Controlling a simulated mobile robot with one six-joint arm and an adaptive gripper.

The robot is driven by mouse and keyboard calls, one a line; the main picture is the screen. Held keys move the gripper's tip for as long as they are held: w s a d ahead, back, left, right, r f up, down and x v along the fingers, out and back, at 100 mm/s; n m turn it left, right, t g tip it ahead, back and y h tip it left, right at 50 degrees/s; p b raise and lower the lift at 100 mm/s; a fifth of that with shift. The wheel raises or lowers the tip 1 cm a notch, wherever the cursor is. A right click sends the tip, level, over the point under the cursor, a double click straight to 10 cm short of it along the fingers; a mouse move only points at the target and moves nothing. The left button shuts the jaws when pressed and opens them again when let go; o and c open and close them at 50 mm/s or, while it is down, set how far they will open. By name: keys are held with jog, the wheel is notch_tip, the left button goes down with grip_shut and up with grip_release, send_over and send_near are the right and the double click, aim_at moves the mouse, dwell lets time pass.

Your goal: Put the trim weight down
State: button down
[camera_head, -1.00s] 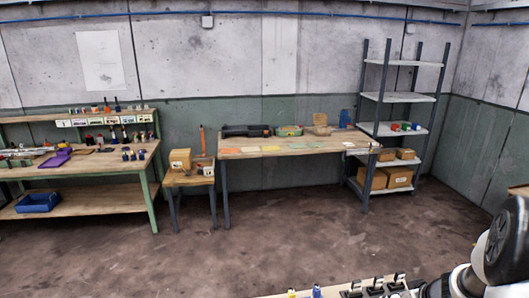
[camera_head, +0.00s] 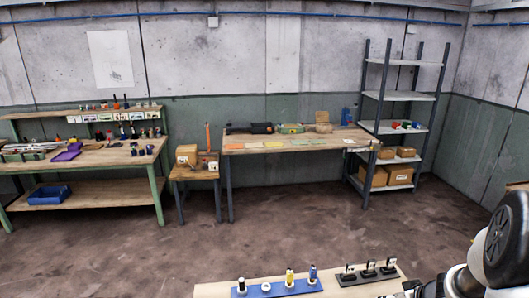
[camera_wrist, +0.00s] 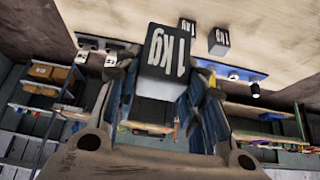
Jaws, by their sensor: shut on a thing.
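The trim weight (camera_wrist: 168,52) is a dark block marked "1kg" in white. My gripper (camera_wrist: 165,88) is shut on it in the wrist view, with one finger on each side. The wooden table top (camera_wrist: 275,22) fills the upper part of that view beyond the weight. I cannot tell how far the weight is from it. In the head view my gripper and the weight are out of sight; only part of my arm shows at the lower right.
Two more dark blocks, one marked (camera_wrist: 220,42), stand on the table. A blue strip with pegs (camera_head: 278,288) and a black strip with three black fittings (camera_head: 368,273) lie on the near table. A workbench (camera_head: 295,147) and shelf rack (camera_head: 403,97) stand further back. The floor between is open.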

jog(key=s+a+r, duration=0.1)
jog(key=a+r, duration=0.3)
jog(key=a, duration=0.6)
jog(key=s+a+r+m, duration=0.1)
jog(key=a+r, duration=0.2)
jog(key=a, duration=0.8)
jog(key=shift+s+a+r+h, duration=0.25)
jog(key=shift+s+r+h, duration=0.05)
jog(key=shift+r+h, duration=0.1)
jog(key=shift+w+d, duration=0.1)
notch_tip(320, 180, down, 13)
jog(key=b, duration=1.2)
jog(key=shift+r+b, duration=0.2)
jog(key=shift+b, duration=0.1)
